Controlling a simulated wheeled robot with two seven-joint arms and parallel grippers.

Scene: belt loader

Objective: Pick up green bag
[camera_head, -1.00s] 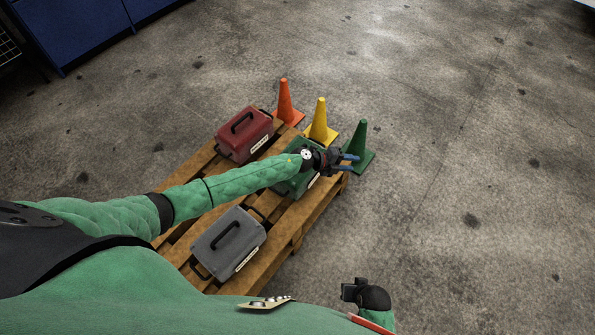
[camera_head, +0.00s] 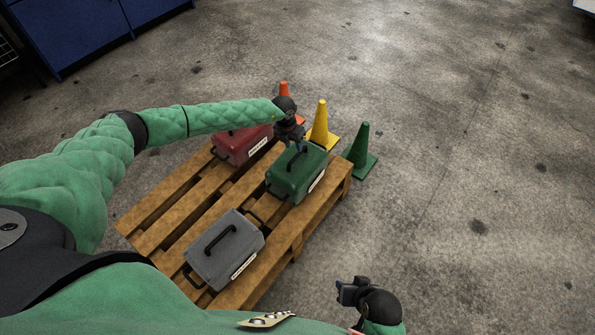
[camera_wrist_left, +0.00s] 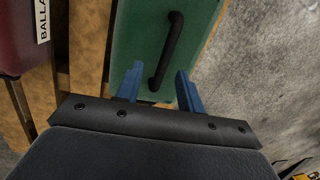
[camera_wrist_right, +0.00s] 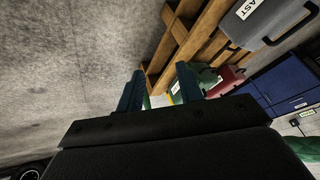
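The green bag (camera_head: 296,175) is a boxy green case with a black top handle, lying on the wooden pallet near its right end. In the left wrist view the green bag (camera_wrist_left: 150,38) lies below my left gripper (camera_wrist_left: 160,82). Its blue fingers are apart, with the near end of the black handle (camera_wrist_left: 166,52) between them in the picture; I see no grip on it. In the head view my left gripper (camera_head: 292,136) is at the bag's far side, its fingertips hard to make out. My right gripper (camera_wrist_right: 158,88) is open and empty, away from the pallet.
On the pallet (camera_head: 160,232) are a red case (camera_head: 236,147), partly hidden by my left arm, and a grey case (camera_head: 222,248). Orange (camera_head: 285,90), yellow (camera_head: 320,122) and green (camera_head: 360,147) cones stand along the pallet's far edge. The floor to the right is clear.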

